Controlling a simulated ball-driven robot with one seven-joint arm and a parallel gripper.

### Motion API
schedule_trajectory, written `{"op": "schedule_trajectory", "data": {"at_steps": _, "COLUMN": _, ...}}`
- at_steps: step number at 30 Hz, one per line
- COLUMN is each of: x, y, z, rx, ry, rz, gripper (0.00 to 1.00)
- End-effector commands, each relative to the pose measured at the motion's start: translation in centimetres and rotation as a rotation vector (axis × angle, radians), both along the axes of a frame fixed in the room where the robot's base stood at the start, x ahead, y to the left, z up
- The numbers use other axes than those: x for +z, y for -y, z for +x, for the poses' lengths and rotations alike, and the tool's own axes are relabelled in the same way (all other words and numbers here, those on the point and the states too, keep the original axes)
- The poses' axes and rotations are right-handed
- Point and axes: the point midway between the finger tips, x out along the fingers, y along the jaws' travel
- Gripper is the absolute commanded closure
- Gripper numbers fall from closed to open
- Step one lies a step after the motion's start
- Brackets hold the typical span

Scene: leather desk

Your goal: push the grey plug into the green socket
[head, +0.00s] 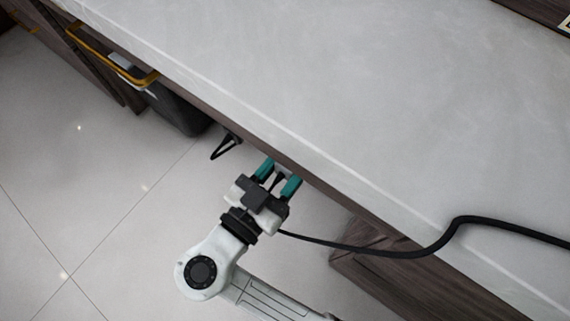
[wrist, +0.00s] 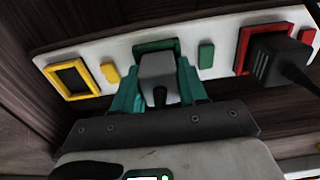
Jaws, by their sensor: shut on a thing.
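My gripper (head: 278,174) is below the front edge of the desk in the head view. In the wrist view its teal fingers (wrist: 158,72) are shut on the grey plug (wrist: 157,66). The plug is in front of the green socket (wrist: 143,47) and covers the middle and lower part of its frame. The upper rim and corners of the green frame show around the plug. I cannot tell whether the plug's front touches the socket or is a little way in. The pins are hidden.
A white panel (wrist: 222,52) holds the sockets. A yellow socket (wrist: 72,81) is empty at left. A red socket (wrist: 245,50) at right has a black plug (wrist: 272,62) in it. A black cable (head: 345,246) runs from near my gripper over the desk (head: 330,80).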

Motion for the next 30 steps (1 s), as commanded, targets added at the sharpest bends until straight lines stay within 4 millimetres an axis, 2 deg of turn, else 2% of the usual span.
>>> {"op": "schedule_trajectory", "data": {"at_steps": 3, "x": 0.07, "y": 0.56, "z": 0.77, "rx": -0.006, "ry": -0.001, "rz": 0.003, "gripper": 0.94}}
{"op": "schedule_trajectory", "data": {"at_steps": 18, "x": 0.18, "y": 0.85, "z": 1.23, "rx": -0.008, "ry": -0.004, "rz": 0.008, "gripper": 0.94}}
{"op": "schedule_trajectory", "data": {"at_steps": 19, "x": 0.19, "y": 0.85, "z": 1.23, "rx": -0.008, "ry": -0.004, "rz": 0.008, "gripper": 0.54}}
{"op": "schedule_trajectory", "data": {"at_steps": 27, "x": 0.22, "y": 0.92, "z": 1.17, "rx": -0.009, "ry": -0.002, "rz": 0.008, "gripper": 0.28}}
{"op": "schedule_trajectory", "data": {"at_steps": 30, "x": 0.22, "y": 0.96, "z": 1.14, "rx": -0.01, "ry": -0.002, "rz": 0.008, "gripper": 0.27}}
